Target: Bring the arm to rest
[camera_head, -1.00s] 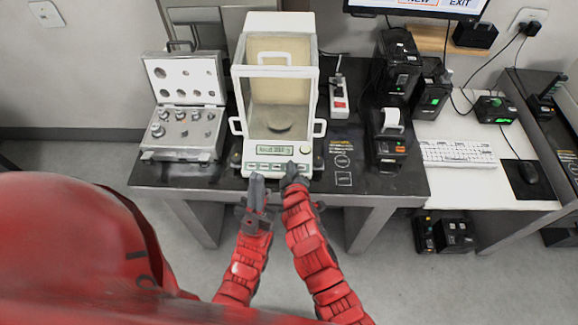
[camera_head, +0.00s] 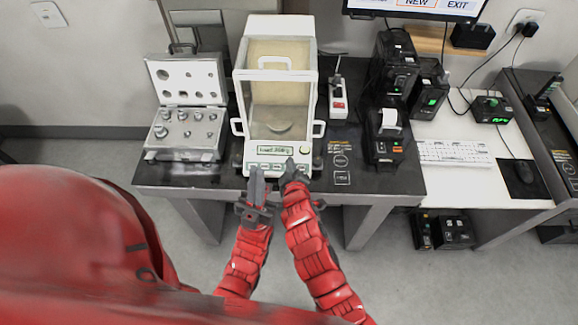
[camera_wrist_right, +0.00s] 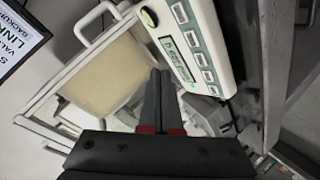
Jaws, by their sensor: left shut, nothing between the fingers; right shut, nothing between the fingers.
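My left gripper (camera_head: 257,183) is shut and empty in the head view, in front of the lower left of the balance's front panel. My right gripper (camera_head: 291,167) is shut and empty, its tips over or just before the panel's right part. In the right wrist view its shut fingers (camera_wrist_right: 157,97) point toward the balance (camera_head: 285,170). Whether either gripper touches the balance I cannot tell. The balance is white with a glass draft shield and a lit display; its panel and buttons also show in the right wrist view (camera_wrist_right: 190,45).
An open case of weights (camera_head: 187,155) stands left of the balance on the dark table (camera_head: 180,178). A power strip (camera_head: 338,95), a small printer (camera_head: 386,140) and black devices stand to the right. A white table with a keyboard (camera_head: 455,152) and mouse adjoins. A monitor (camera_head: 415,8) is above.

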